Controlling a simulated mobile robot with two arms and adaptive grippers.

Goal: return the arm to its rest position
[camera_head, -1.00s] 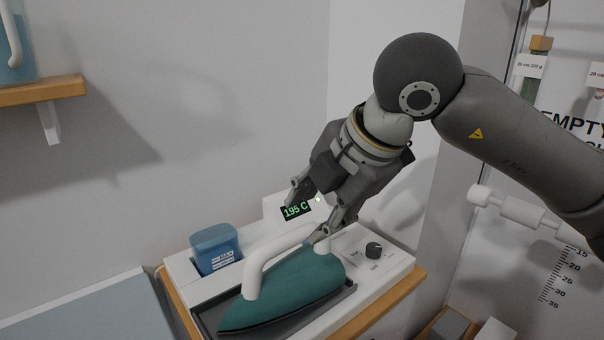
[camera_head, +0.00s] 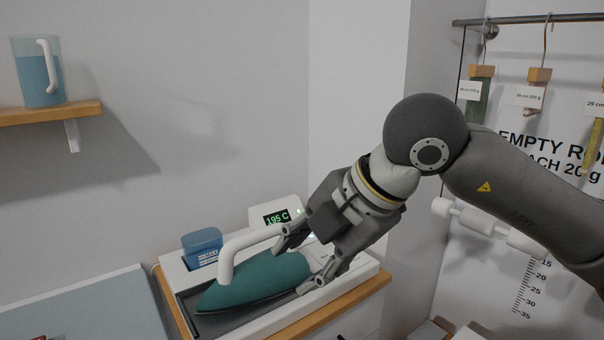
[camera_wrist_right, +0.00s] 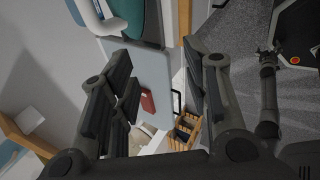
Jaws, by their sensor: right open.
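My right gripper (camera_head: 290,268) is open and empty, low beside the right part of the iron and overlapping it in the head view. Its two fingers also show spread in the right wrist view (camera_wrist_right: 160,60), with nothing between them. The teal iron (camera_head: 240,287) with a white handle rests on its white station (camera_head: 345,285); part of it is hidden by my gripper. The iron shows at the top of the wrist view (camera_wrist_right: 130,14), outside the fingers. A dark jointed part at the wrist view's right may be my left arm and gripper; its jaws are unclear.
A blue water tank (camera_head: 202,246) and a display (camera_head: 277,218) reading 195 C are on the station. A pale ironing board (camera_head: 95,310) lies left. A shelf (camera_head: 40,113) holds a jug (camera_head: 40,72). Hanging tagged items (camera_head: 536,88) are at right.

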